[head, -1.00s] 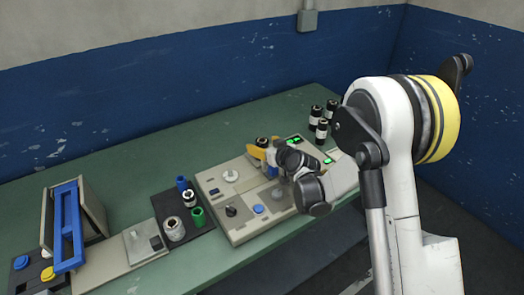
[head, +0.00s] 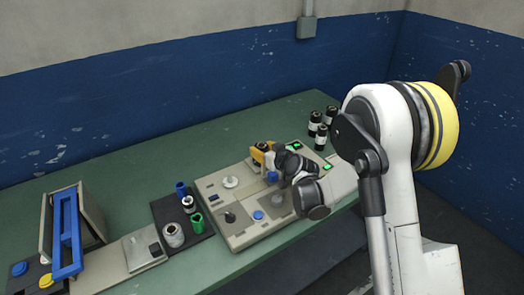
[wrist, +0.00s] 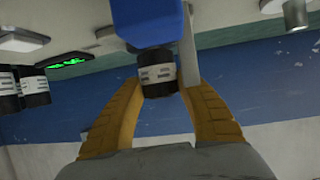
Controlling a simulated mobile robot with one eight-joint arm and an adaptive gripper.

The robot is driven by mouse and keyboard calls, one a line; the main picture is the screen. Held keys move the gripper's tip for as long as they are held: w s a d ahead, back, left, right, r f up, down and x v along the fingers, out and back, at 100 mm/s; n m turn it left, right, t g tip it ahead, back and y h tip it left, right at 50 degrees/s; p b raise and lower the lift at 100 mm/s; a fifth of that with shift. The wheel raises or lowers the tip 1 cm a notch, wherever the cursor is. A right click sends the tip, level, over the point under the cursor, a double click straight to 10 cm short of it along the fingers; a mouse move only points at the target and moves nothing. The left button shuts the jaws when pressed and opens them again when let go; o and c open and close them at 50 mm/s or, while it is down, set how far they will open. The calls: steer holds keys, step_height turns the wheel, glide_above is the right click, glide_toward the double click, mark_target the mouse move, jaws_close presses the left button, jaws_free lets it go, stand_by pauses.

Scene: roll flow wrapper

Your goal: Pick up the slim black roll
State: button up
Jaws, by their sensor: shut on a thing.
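The slim black roll (wrist: 157,75), with a white label, sits between the yellow fingers of my gripper (wrist: 158,92) in the wrist view. The gripper is shut on it. A blue part (wrist: 158,22) adjoins the roll's end in this view; I cannot tell whether they touch. In the head view my gripper (head: 262,155) is over the right part of the beige machine panel (head: 225,200), with the roll's dark top (head: 265,146) showing between the fingers. My wrist hides part of the panel behind it.
Three black rolls with white labels (head: 314,124) stand at the panel's back right. A dark mat (head: 205,237) with blue, grey and green pieces lies left of the panel. A blue-framed unit (head: 68,235) stands farther left. The bench's back strip (head: 150,160) is clear.

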mark_target(264, 148)
steer(key=r, duration=0.1)
steer(key=r+p, duration=0.1)
steer(key=r, duration=0.1)
steer(key=r+p, duration=0.1)
steer(key=shift+s+d+r, duration=0.1)
steer(key=shift+d+r, duration=0.05)
steer(key=shift+d, duration=0.15)
steer(key=s+d+r+p, duration=0.3)
steer(key=s+d+r, duration=0.2)
steer(key=d, duration=0.4)
steer(key=shift+s+d+r, duration=0.25)
steer(key=shift+r, duration=0.2)
